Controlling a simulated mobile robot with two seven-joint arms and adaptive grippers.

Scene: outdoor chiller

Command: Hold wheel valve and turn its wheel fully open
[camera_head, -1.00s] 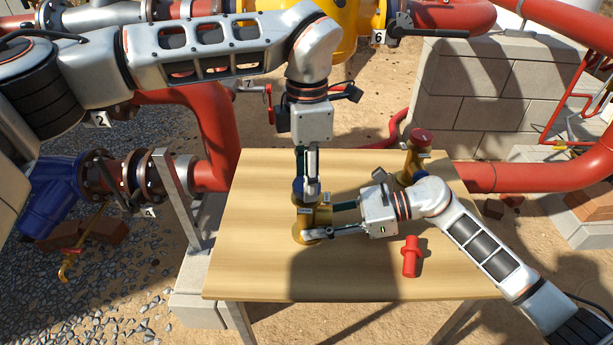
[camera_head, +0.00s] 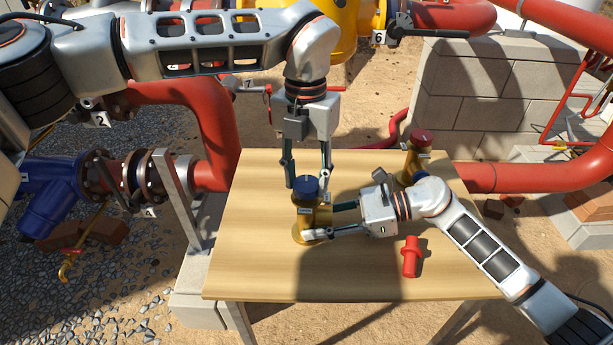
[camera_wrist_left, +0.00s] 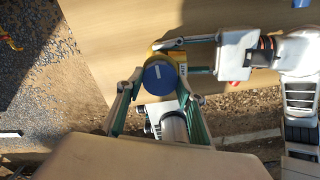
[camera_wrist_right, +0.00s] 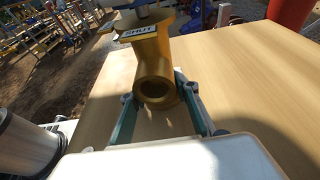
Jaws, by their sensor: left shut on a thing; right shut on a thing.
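A brass wheel valve (camera_head: 303,232) with a blue wheel (camera_head: 305,186) stands upright on the table. My left gripper (camera_head: 308,188) comes down from behind with one finger on each side of the blue wheel, shut on it. The blue wheel, with a pale mark on top, also shows in the left wrist view (camera_wrist_left: 160,74). My right gripper (camera_head: 320,222) comes in from the right and is shut on the brass body, below the wheel. In the right wrist view the body (camera_wrist_right: 150,60) carries a plate reading SHUT (camera_wrist_right: 139,32), and an open round port faces the camera.
A second brass valve with a red wheel (camera_head: 421,137) stands at the table's back right. A red fitting (camera_head: 410,257) lies near my right gripper. The wooden table (camera_head: 250,270) is bare at left and front. Red pipes (camera_head: 212,140) run behind it.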

